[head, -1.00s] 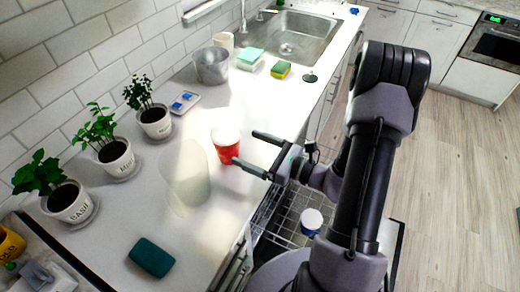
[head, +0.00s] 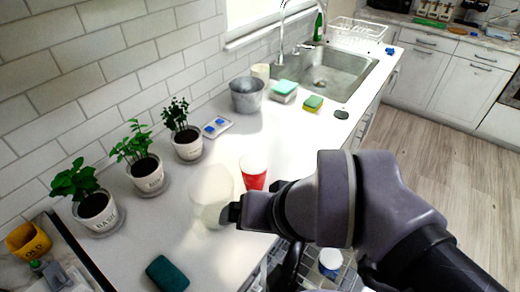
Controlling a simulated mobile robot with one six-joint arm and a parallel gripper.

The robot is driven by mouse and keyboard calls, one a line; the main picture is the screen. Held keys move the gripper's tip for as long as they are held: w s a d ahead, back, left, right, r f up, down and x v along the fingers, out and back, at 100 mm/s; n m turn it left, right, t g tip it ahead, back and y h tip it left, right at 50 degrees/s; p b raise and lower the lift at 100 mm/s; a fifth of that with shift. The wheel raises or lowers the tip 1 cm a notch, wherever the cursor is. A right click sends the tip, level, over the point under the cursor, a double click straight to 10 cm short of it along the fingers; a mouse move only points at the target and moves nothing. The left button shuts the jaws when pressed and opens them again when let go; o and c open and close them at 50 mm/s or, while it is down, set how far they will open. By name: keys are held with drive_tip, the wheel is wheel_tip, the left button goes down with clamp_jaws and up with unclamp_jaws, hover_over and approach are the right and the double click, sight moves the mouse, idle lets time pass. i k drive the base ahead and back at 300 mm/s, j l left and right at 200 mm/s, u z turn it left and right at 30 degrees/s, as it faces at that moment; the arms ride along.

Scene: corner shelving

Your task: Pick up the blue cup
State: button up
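The blue cup (head: 330,262), blue with a white top, shows in the head view low at the right of centre. It is in the open dishwasher rack below the counter edge, and my arm partly covers the area around it. My gripper (head: 232,212) is up and to the left of the cup, over the counter edge, apart from the cup. Only a dark part of it shows past my wrist, so its opening is hidden.
A red cup (head: 253,173) and a pale translucent container (head: 211,197) stand on the counter close to my gripper. Potted plants (head: 147,174) line the wall. A metal bucket (head: 246,96), sponges (head: 313,103) and the sink (head: 340,75) are behind. The floor at right is clear.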

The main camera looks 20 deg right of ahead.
sight(330, 260)
drive_tip(key=k+l+z, duration=0.1)
drive_tip(key=k+z, duration=0.15)
drive_tip(key=z, duration=0.2)
drive_tip(key=k+l+z, duration=0.25)
drive_tip(key=z, duration=0.2)
